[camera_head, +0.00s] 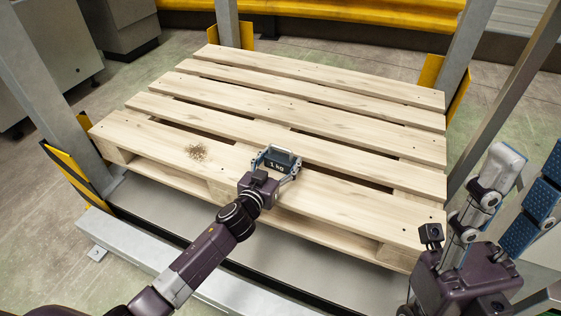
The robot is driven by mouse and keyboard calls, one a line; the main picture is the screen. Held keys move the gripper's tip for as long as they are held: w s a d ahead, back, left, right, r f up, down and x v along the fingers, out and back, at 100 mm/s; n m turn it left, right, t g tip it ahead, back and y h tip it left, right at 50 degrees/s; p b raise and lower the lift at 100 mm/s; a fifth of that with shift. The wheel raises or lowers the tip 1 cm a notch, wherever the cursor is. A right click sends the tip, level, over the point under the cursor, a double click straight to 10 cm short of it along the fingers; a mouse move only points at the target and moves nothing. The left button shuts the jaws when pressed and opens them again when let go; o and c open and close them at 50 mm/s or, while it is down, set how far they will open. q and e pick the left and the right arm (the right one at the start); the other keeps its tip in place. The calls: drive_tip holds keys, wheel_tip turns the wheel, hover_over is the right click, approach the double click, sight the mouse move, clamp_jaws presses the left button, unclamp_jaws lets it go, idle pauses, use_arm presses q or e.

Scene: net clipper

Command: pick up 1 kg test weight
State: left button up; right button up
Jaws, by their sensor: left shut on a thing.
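The 1 kg test weight (277,161) is a dark block with "1 KG" on its side, at the front plank of a wooden pallet (330,196). My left gripper (277,164) reaches it from the front, with a finger on each side, and is shut on it. I cannot tell whether the weight touches the plank or is just above it. My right gripper (510,180) is at the right edge, apart from the weight, with its blue-padded fingers spread open and empty.
A small pile of brownish bits (197,152) lies on the front plank left of the weight. Metal posts (228,25) with yellow guards stand around the pallet. A yellow barrier (330,10) runs behind. The rest of the pallet top is clear.

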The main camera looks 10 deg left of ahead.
use_arm(q)
drive_tip(key=shift+w+r, duration=0.1)
drive_tip(key=shift+r, duration=0.2)
